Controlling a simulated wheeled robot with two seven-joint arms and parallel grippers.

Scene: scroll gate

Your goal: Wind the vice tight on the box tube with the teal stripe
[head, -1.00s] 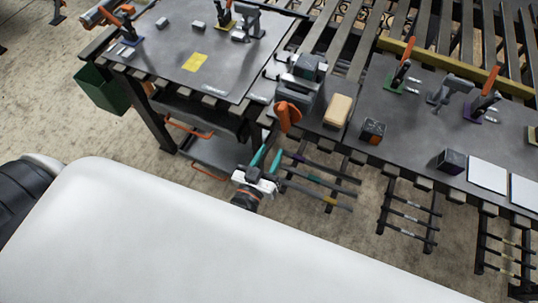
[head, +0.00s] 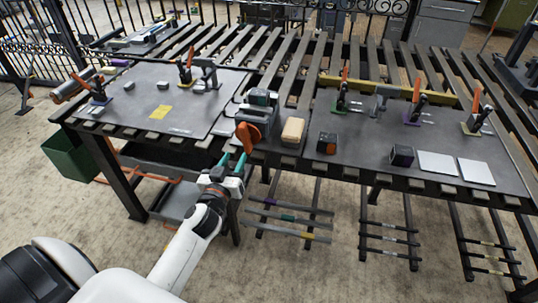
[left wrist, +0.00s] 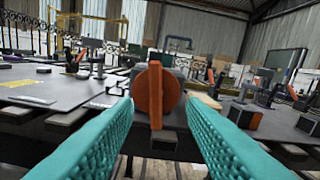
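The grey vice (head: 262,105) stands at the front edge of the bench, with an orange winding handle (head: 247,138) facing me. In the left wrist view the handle (left wrist: 156,98) is an upright orange bar on a round orange disc. My left gripper (head: 232,163) is just in front of and below the handle. Its teal fingers (left wrist: 158,108) are open, with the handle centred between and apparently just beyond their tips. The tube with the teal stripe (head: 288,217) lies on a rack below the bench, between purple-striped and yellow-striped ones. The vice's jaws are too small to read. My right gripper is out of view.
A tan block (head: 293,131) and a dark block with an orange face (head: 327,143) sit right of the vice. Orange-handled clamps (head: 416,100) stand on the bench. A green bin (head: 70,157) hangs at its left end. The floor in front is open.

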